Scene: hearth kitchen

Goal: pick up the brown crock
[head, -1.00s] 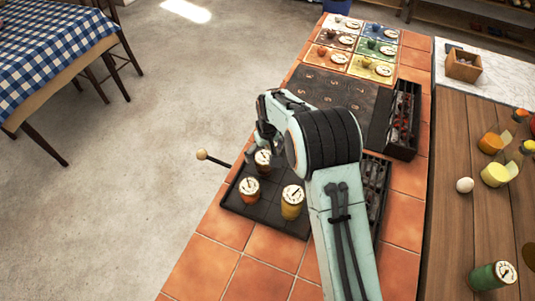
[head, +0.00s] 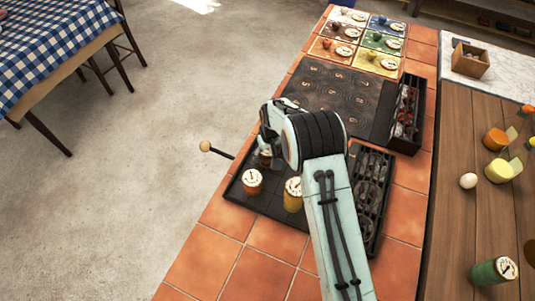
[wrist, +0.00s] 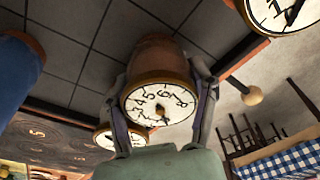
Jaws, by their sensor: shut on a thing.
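The brown crock (wrist: 157,58) has a pale numbered dial lid (wrist: 160,103) that faces the wrist camera. In the wrist view my gripper (wrist: 165,92) is shut on it, with one finger along each side. In the head view the crock (head: 265,161) is mostly hidden behind my gripper (head: 268,142), at the far left part of the black gridded tray (head: 262,207). I cannot tell whether its base touches the tray.
An orange crock (head: 252,183) and a yellow crock (head: 292,199) stand close by on the tray. A rod with a round wooden knob (head: 205,146) sticks out left of it. A dark plate with rings (head: 330,88) lies beyond.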

